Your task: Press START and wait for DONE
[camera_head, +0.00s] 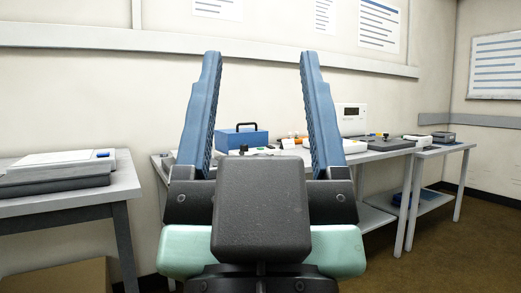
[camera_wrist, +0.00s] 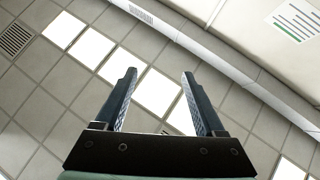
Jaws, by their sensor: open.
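My gripper (camera_head: 260,56) is open and empty, its two blue fingers pointing up in front of the head camera. In the wrist view my gripper (camera_wrist: 159,73) also shows wide apart, with only ceiling and wall beyond it. A white boxy device with a dark display (camera_head: 351,118) stands at the back of the middle table, right of my gripper and well apart from it. Its display is too small to read. I cannot make out a START button or a DONE sign. My gripper hides part of the middle table.
The middle table (camera_head: 378,153) also holds a blue case (camera_head: 242,138) and a flat grey device (camera_head: 378,143). A left table (camera_head: 125,184) bears a flat white and dark device (camera_head: 62,170). A right table (camera_head: 444,150) adjoins the middle one. Floor (camera_head: 445,235) is clear at right.

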